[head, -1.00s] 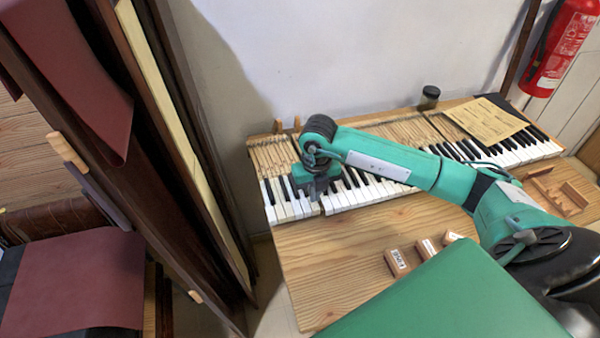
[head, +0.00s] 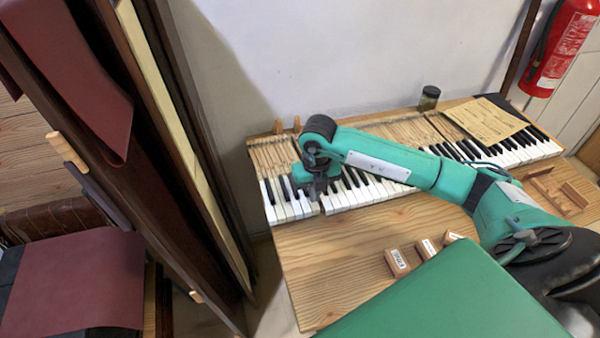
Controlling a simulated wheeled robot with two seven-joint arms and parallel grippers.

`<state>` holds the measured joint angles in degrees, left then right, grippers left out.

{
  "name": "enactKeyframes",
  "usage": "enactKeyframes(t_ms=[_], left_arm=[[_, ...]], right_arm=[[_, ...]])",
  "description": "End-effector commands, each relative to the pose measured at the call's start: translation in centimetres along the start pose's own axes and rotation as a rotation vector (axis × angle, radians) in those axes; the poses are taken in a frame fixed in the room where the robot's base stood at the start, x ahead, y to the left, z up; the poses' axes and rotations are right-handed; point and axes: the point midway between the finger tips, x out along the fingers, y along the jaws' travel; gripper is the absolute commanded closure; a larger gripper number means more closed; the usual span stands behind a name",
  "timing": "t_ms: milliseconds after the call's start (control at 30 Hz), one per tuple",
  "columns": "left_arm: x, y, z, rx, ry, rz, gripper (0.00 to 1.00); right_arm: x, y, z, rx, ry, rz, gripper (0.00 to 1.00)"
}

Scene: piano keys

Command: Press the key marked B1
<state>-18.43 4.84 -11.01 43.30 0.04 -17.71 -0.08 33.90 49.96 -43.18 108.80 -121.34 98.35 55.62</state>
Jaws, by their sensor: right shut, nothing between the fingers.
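The piano keys (head: 281,211) lie in a long row on a wooden table. Markings on single keys are too small to read, so I cannot tell which one is B1. My right gripper (head: 318,193) is shut and empty. It points down over the left part of the keyboard, near the front of the white keys. I cannot tell whether its tips touch a key. My right arm hides part of the keyboard's middle. My left gripper is not in view.
Small labelled wooden blocks (head: 397,262) lie on the table (head: 330,280) in front of the keys. A dark jar (head: 429,98) and a paper sheet (head: 489,121) are at the back. A wooden tray (head: 558,190) is at right. A tall dark wooden frame (head: 165,170) stands at left.

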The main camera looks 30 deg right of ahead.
Motion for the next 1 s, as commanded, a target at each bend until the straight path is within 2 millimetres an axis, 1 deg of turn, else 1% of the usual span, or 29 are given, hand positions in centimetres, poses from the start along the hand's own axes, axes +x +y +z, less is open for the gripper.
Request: enactKeyframes(t_ms=[67, 567, 967, 1000], left_arm=[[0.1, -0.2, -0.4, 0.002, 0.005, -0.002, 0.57], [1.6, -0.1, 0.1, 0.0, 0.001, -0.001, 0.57], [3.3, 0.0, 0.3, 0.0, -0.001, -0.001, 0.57], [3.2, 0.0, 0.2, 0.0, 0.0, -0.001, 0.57]], right_arm=[[0.0, 0.0, 0.0, 0.0, 0.0, 0.0, 1.0], [1.9, 0.0, 0.0, 0.0, 0.0, -0.001, 1.0], [3.8, 0.0, 0.0, 0.0, 0.0, 0.0, 1.0], [3.8, 0.0, 0.0, 0.0, 0.0, 0.0, 1.0]])
